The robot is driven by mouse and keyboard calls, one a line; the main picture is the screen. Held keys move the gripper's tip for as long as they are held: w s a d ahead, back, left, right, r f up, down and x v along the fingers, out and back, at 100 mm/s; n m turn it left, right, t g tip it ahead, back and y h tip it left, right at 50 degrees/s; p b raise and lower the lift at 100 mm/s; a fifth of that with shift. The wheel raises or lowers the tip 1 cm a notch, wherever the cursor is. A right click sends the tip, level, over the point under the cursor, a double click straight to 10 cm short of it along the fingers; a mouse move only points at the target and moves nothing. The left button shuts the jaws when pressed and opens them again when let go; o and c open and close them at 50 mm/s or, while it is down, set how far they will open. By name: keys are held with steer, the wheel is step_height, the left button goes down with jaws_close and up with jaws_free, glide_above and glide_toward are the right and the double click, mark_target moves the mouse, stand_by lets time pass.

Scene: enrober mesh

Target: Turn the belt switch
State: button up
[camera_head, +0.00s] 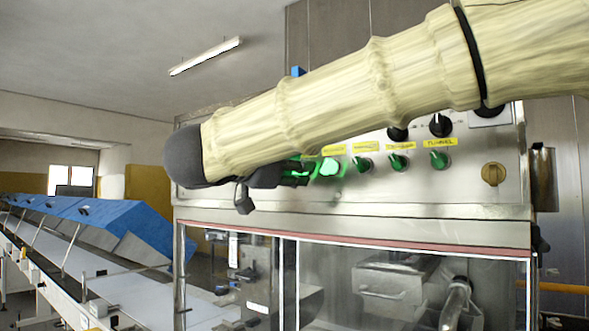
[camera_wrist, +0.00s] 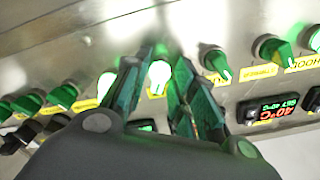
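A row of green rotary switches with yellow labels runs along the steel control panel (camera_head: 470,190).
Other green switches sit close by, such as one labelled TUNNEL (camera_head: 439,159). A temperature display (camera_wrist: 278,106) is right of the fingers in the wrist view. Clear guard windows (camera_head: 400,285) are below the panel. A conveyor with blue covers (camera_head: 110,220) runs at the left.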

jaws_close()
steer(key=shift+r+p, duration=0.15)
steer(key=shift+p, duration=0.4)
steer(key=n+p, duration=1.1)
steer(key=p, duration=0.9)
steer(key=shift+r+n, duration=0.1)
steer(key=shift+n, duration=0.3)
steer(key=shift+p, duration=0.5)
